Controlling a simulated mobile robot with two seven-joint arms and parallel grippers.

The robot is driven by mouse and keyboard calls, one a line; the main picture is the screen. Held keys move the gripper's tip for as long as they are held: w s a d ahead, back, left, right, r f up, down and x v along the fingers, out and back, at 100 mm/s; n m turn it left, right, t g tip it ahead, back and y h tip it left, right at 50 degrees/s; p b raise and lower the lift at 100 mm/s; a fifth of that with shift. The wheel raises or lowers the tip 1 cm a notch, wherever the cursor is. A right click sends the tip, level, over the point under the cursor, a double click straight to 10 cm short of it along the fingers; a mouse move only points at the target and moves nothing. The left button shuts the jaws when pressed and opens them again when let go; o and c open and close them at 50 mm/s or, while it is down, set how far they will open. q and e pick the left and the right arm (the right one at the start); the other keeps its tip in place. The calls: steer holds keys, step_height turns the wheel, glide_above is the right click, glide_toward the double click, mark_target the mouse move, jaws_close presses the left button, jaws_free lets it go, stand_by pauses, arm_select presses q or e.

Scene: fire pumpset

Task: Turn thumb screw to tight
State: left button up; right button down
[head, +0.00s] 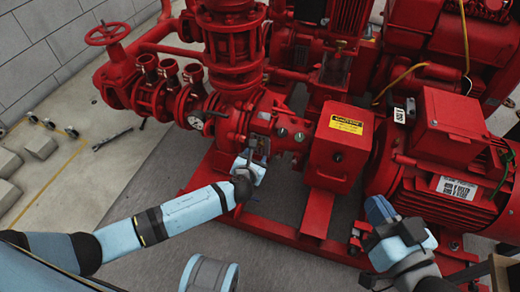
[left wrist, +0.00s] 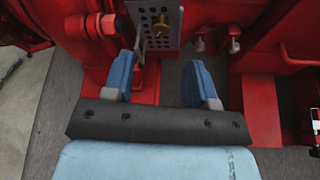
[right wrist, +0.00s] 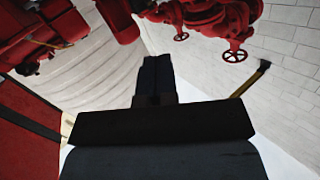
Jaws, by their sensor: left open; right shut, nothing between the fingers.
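A small brass thumb screw (left wrist: 160,22) sits on a perforated grey metal plate (left wrist: 134,14) on the red pump, seen at the top of the left wrist view. My left gripper (left wrist: 160,62) is open, its blue fingers spread to either side below the plate, with nothing between them. In the head view my left gripper (head: 252,165) is at the front of the pump, just below the plate, and the screw is too small to make out. My right gripper (head: 378,209) is shut and empty beside the red motor; its closed fingers also show in the right wrist view (right wrist: 157,66).
A red box with a yellow caution label (head: 341,140) stands right of the plate. The red motor (head: 445,190) is further right. Red pipework and a handwheel (head: 107,33) are at the upper left. Open grey floor (head: 150,185) lies at the left.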

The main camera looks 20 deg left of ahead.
mark_target(260, 145)
arm_select(q)
steer(key=b+x, duration=0.3)
steer(key=x, duration=0.3)
steer(key=shift+w+f, duration=0.25)
steer(key=shift+f, duration=0.05)
steer(key=shift+w+f, duration=0.1)
steer(key=shift+w, duration=0.6)
arm_select(e)
steer(key=shift+w+d+r+n+t+y, duration=0.15)
steer(key=shift+w+d+n+t, duration=0.25)
steer(key=shift+w+n, duration=0.25)
steer(key=shift+w+d+r+n+t+y, duration=0.15)
steer(key=shift+w+d+n+t, duration=0.25)
steer(key=shift+n, duration=0.35)
arm_select(q)
steer(key=shift+c, duration=0.2)
steer(key=c, duration=0.9)
arm_select(e)
steer(key=shift+a, duration=0.1)
